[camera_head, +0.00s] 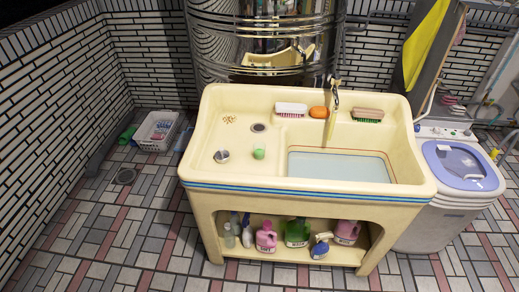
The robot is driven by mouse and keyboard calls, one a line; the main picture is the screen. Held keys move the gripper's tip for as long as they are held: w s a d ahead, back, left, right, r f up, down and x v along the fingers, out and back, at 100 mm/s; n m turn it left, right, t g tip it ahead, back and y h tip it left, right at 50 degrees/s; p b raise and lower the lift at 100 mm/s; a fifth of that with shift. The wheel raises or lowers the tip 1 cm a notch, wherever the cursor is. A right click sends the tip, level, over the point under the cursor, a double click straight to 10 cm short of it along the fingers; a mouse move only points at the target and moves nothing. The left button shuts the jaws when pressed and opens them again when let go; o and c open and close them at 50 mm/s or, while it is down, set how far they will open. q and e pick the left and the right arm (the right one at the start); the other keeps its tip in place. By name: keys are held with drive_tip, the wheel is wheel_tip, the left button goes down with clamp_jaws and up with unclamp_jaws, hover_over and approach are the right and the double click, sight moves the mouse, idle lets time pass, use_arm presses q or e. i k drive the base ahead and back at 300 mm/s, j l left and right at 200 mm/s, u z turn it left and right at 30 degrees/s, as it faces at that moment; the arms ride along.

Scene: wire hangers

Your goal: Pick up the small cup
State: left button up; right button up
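A small round metallic item (221,156), which looks like a small cup, stands on the left shelf of the cream sink unit (310,191), near its front. A small pale green item (259,153) stands to its right, close to the basin edge. It is too small to tell whether it is a cup or a piece of soap. Neither of my grippers shows in the head view.
The basin holds water (337,167) under a tap (334,97). Two brushes (291,109) (367,114) and an orange soap (318,112) lie along the back rim. Bottles (297,232) fill the lower shelf. A washing machine (461,165) stands right; floor in front is clear.

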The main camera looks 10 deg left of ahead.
sight(258, 148)
drive_tip(key=i+l+u, duration=0.3)
drive_tip(key=i+l, duration=0.15)
drive_tip(key=l, duration=0.2)
drive_tip(key=u, duration=1.45)
